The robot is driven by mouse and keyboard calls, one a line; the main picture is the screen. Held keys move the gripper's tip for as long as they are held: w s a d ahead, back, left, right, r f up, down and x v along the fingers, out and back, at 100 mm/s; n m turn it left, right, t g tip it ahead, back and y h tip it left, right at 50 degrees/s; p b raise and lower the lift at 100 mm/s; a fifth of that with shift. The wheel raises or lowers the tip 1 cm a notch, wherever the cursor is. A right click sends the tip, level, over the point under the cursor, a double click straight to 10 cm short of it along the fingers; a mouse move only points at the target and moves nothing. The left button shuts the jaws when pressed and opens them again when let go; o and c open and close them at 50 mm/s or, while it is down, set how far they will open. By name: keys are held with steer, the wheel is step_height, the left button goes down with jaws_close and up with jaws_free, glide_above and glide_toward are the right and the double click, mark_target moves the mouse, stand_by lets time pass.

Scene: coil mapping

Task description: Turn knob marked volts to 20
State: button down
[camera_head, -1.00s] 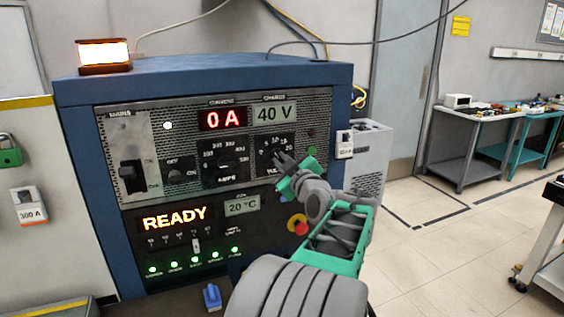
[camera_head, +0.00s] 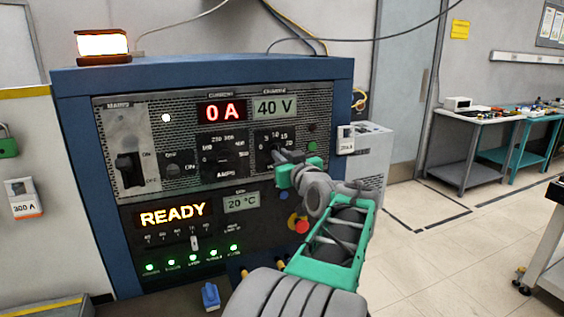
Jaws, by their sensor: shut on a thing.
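The volts knob sits on the right part of the blue cabinet's front panel, under the green 40 V display (camera_head: 274,108). Its printed scale (camera_head: 277,136) shows above it, with 20 at the right end. My gripper (camera_head: 277,154) is at the knob and shut on it. The gripper and wrist cover most of the knob, so where its pointer stands cannot be told.
The amps knob (camera_head: 222,155) is left of my gripper, under the red 0 A display (camera_head: 222,111). A mains switch (camera_head: 131,169) is at the panel's left. A red button (camera_head: 298,223) sits below my wrist. A READY display (camera_head: 173,215) is lit.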

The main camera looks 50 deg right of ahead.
steer(key=shift+a+r+m+p, duration=0.15)
steer(key=shift+m+p, duration=0.55)
steer(key=shift+m, duration=3.15)
steer(key=shift+d+r+m+p, duration=0.15)
steer(key=shift+m+p, duration=0.55)
steer(key=shift+m, duration=3.15)
steer(key=shift+a, duration=0.1)
steer(key=c, duration=1.5)
jaws_free()
steer(key=shift+f, duration=0.15)
steer(key=shift+o, duration=0.2)
steer(key=b+v, duration=0.1)
steer(key=v, duration=0.6)
steer(key=shift+s+a, duration=0.15)
steer(key=shift+s, duration=0.15)
